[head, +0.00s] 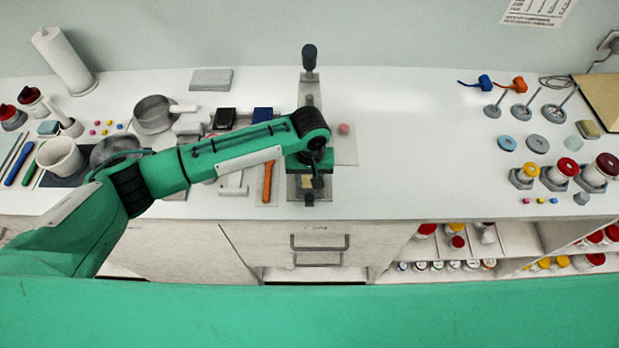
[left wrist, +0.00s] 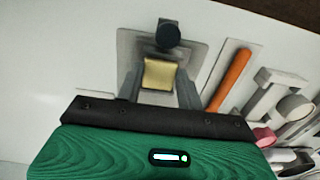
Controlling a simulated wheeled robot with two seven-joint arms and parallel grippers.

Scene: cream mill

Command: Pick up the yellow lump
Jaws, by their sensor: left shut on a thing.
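The yellow lump (left wrist: 160,73) is a small pale-yellow block in the left wrist view. It sits between the two grey fingers of my left gripper (left wrist: 159,85), which is shut on it. In the head view the gripper (head: 311,183) is over the near end of a grey plate at the front of the bench, and a bit of the yellow lump (head: 318,183) shows below the wrist. Whether the lump touches the plate I cannot tell. My right gripper is not in view.
A black knob (left wrist: 168,35) stands just beyond the lump. An orange-handled tool (left wrist: 230,78) lies beside it. A pink lump (head: 344,129) is right of my wrist. Pots and a paper roll (head: 64,62) stand left; jars (head: 562,171) stand right. The middle-right bench is clear.

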